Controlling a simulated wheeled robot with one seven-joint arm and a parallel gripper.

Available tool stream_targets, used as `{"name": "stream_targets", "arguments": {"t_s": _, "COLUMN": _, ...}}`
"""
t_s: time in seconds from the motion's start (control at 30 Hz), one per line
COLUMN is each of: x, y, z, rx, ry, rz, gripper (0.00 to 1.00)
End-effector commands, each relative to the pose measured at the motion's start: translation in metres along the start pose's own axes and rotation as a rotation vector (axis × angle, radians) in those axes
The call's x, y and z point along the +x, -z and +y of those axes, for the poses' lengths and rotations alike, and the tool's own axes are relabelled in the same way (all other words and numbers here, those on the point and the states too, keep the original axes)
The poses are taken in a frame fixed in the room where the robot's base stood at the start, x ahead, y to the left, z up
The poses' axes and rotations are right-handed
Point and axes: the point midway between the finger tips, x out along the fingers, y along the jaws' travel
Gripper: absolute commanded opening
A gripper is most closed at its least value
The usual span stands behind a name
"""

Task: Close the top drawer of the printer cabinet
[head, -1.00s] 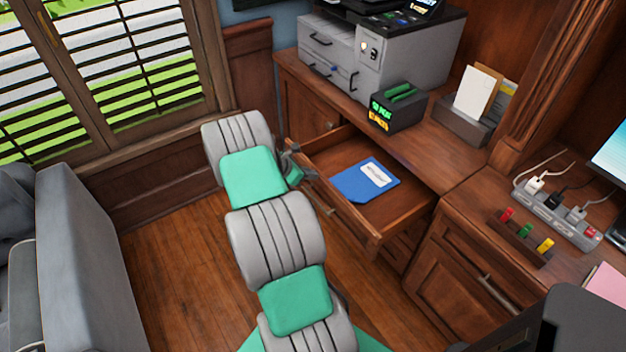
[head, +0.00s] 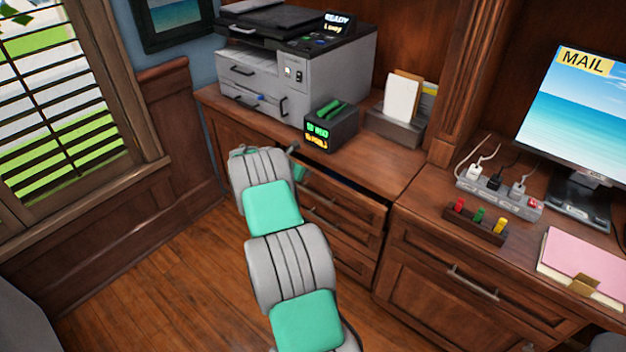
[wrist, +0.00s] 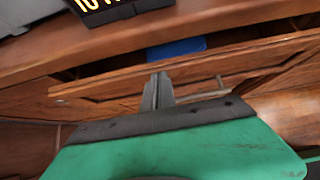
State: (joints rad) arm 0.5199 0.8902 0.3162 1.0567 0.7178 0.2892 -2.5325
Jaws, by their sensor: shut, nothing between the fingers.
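The top drawer (head: 345,208) of the wooden printer cabinet (head: 215,112) stands slightly open, with a dark gap along its top edge. In the wrist view the drawer front (wrist: 225,75) lies just beyond my gripper (wrist: 158,84), and a blue folder (wrist: 177,48) shows inside through the gap. My gripper is shut and empty, with its fingers at the drawer front; I cannot tell whether they touch it. In the head view my arm hides most of my gripper and the left part of the drawer.
A grey printer (head: 290,75), a small black box with lit text (head: 331,127) and a paper holder (head: 395,127) stand on the cabinet top. To the right, a desk holds a power strip (head: 500,197), a monitor (head: 580,115) and a pink folder (head: 582,262).

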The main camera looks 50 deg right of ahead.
Motion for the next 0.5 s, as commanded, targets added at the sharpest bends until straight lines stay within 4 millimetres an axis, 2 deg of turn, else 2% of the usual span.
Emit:
{"name": "stream_targets", "arguments": {"t_s": 0.17, "x": 0.0006, "y": -0.0007, "z": 0.0058, "rx": -0.007, "ry": -0.008, "rz": 0.000, "gripper": 0.00}}
{"name": "stream_targets", "arguments": {"t_s": 0.5, "x": 0.0011, "y": -0.0018, "z": 0.0050, "rx": -0.006, "ry": -0.007, "rz": 0.000, "gripper": 0.00}}
